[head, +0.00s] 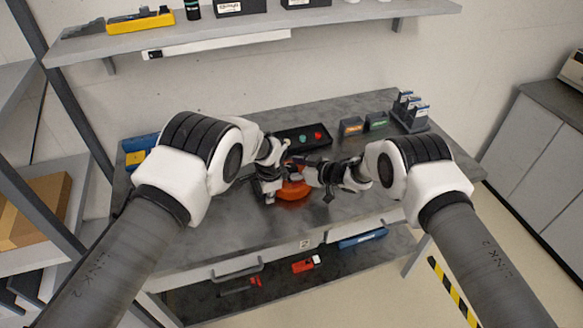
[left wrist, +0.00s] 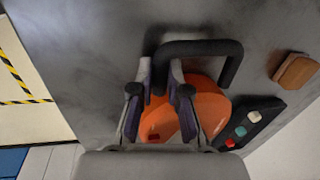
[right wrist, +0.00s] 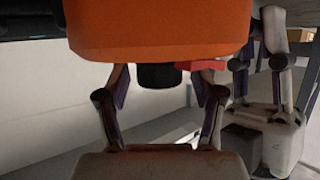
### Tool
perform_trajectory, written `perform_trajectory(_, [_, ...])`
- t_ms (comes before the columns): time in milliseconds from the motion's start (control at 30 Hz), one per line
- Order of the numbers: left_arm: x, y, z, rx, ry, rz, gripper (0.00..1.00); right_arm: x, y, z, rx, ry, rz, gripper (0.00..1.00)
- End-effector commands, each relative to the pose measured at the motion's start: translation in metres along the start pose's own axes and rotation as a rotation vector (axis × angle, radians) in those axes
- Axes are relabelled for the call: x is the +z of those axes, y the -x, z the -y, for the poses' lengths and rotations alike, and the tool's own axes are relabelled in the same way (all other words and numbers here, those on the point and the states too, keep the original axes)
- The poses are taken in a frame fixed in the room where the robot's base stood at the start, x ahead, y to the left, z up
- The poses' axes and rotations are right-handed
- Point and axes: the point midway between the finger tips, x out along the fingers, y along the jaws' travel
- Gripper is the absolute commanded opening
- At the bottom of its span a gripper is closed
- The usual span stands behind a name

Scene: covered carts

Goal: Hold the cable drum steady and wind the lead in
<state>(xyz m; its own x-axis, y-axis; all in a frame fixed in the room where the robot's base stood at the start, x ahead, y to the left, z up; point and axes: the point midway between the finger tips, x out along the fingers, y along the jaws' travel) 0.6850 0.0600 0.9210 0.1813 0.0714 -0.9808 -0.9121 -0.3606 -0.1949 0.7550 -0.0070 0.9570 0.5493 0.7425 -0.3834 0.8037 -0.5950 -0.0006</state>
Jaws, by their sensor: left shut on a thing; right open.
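The orange cable drum (head: 292,190) stands on the grey workbench, partly covered by my grippers. My left gripper (head: 268,192) is at its left side. In the left wrist view its fingers (left wrist: 161,72) are shut on the drum's black frame (left wrist: 232,62), beside the orange body (left wrist: 208,105). My right gripper (head: 322,184) is at the drum's right side. In the right wrist view its fingers (right wrist: 168,90) are open, with a black knob (right wrist: 159,76) between them, below the orange drum (right wrist: 160,35). Contact with the knob cannot be told. I cannot make out the lead.
Small boxes (head: 351,126) and a rack (head: 412,124) stand at the back right. A blue and yellow item (head: 136,155) is at the left. The bench's front right (head: 370,212) is clear.

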Motion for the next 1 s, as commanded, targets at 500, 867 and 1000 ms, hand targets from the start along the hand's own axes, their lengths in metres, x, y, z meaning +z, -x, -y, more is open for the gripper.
perform_trajectory(500, [-0.0001,-0.0001,-0.0004,0.001,-0.001,0.000,0.00,-0.0009,-0.0002,0.0004,0.014,-0.006,-0.002,0.06])
perform_trajectory(867, [-0.0004,-0.0001,-0.0008,0.001,-0.002,0.000,0.00,-0.0024,-0.0013,0.0024,0.172,-0.073,-0.004,0.06])
perform_trajectory(1000, [-0.0004,-0.0002,-0.0010,0.001,-0.002,0.000,0.00,-0.0024,-0.0014,0.0028,0.265,-0.110,-0.004,0.06])
